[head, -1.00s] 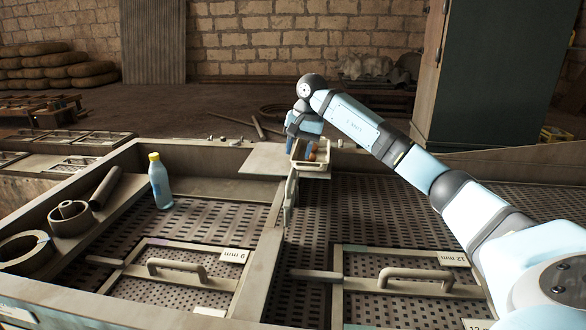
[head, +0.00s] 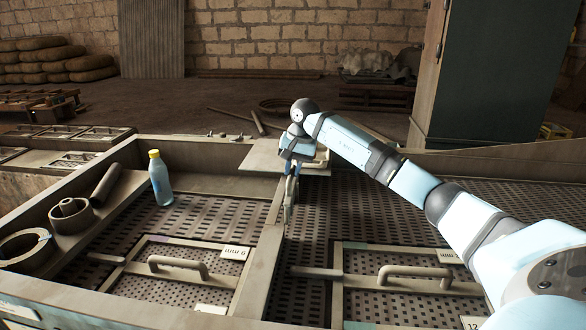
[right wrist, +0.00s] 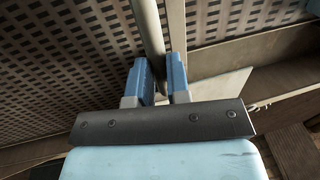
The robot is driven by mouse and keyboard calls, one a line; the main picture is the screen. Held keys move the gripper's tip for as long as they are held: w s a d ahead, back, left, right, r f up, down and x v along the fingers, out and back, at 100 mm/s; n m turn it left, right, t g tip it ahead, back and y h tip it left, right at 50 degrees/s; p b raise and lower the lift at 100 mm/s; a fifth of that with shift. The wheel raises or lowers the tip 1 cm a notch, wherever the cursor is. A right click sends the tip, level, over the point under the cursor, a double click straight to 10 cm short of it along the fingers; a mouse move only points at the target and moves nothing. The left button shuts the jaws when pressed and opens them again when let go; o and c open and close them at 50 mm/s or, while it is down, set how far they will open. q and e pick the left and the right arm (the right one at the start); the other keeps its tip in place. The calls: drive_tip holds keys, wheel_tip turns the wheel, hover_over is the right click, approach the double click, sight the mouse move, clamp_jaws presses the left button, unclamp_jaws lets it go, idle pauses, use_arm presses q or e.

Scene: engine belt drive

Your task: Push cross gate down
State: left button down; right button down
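The cross gate seems to be the narrow upright grey piece (head: 291,200) at the far end of the middle divider in the head view. My right gripper (head: 290,170) points down right at its top and hides part of it. In the right wrist view, the blue fingers of my right gripper (right wrist: 158,65) stand apart. A grey bar (right wrist: 147,25), likely the gate's, runs up from the gap between them. I cannot tell whether the fingers touch it. My left gripper is not in view.
A flat plate (head: 262,158) and a mostly hidden tray lie behind the gripper. A blue bottle (head: 160,180) stands in the left bay. Handled grate lids (head: 185,270) (head: 415,275) lie at the front of both bays. Rings (head: 70,215) sit on the left ledge.

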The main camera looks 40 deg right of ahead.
sight(293, 184)
wheel_tip(293, 184, down, 6)
drive_tip(key=b, duration=0.3)
drive_tip(key=shift+r+b, duration=0.2)
drive_tip(key=shift+b, duration=0.1)
drive_tip(key=c, duration=1.1)
unclamp_jaws()
drive_tip(key=shift+f, duration=0.1)
wheel_tip(293, 184, up, 14)
drive_tip(key=s+d+b, duration=0.1)
drive_tip(key=s, duration=0.1)
drive_tip(key=shift+d+f, duration=0.2)
drive_tip(key=shift+d, duration=0.2)
